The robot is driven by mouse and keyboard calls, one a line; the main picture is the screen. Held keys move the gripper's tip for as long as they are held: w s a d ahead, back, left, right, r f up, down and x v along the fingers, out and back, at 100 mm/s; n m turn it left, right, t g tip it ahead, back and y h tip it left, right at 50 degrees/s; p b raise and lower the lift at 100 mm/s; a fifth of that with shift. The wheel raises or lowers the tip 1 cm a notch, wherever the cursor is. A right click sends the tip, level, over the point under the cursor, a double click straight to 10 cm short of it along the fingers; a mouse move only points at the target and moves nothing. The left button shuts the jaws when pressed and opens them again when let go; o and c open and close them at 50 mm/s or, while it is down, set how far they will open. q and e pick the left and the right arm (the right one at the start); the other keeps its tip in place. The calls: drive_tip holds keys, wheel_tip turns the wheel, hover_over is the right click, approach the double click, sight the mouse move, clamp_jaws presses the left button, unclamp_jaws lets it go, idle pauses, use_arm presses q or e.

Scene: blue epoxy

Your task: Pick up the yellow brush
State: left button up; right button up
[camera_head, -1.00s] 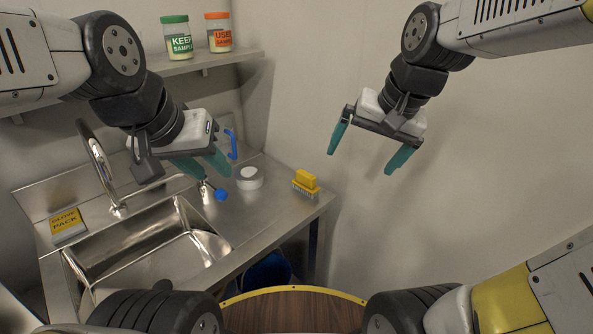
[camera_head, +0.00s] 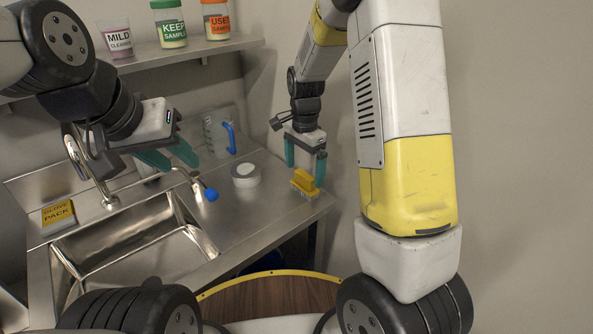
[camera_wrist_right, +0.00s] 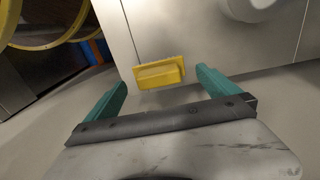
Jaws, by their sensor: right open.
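The yellow brush (camera_head: 304,184) lies bristles down near the right front corner of the steel counter. In the right wrist view the yellow brush (camera_wrist_right: 160,73) shows ahead of the fingers, between their lines. My right gripper (camera_head: 306,170) is open, with its teal fingers just above and around the brush in the head view; I cannot tell whether they touch it. It also shows in the right wrist view (camera_wrist_right: 163,85), with nothing between the fingers' near parts. My left gripper (camera_head: 176,158) hangs over the sink's back edge, its teal fingers apart and empty.
A sink (camera_head: 130,245) and a yellow pack (camera_head: 58,213) lie further left. Jars stand on the shelf (camera_head: 190,52).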

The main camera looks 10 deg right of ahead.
sight(305, 174)
wheel_tip(305, 174, down, 6)
drive_tip(key=shift+d+r, duration=0.15)
drive_tip(key=c, duration=1.2)
drive_tip(key=shift+c, duration=0.2)
drive_tip(key=shift+r, duration=0.15)
drive_tip(key=shift+r, duration=0.6)
wheel_tip(305, 174, up, 2)
drive_tip(key=shift+r, duration=0.15)
drive_tip(key=s+a+r, duration=0.1)
drive_tip(key=s+a, duration=0.3)
drive_tip(key=s, duration=1.1)
drive_tip(key=shift+s+r, duration=0.15)
drive_tip(key=shift+s, duration=0.15)
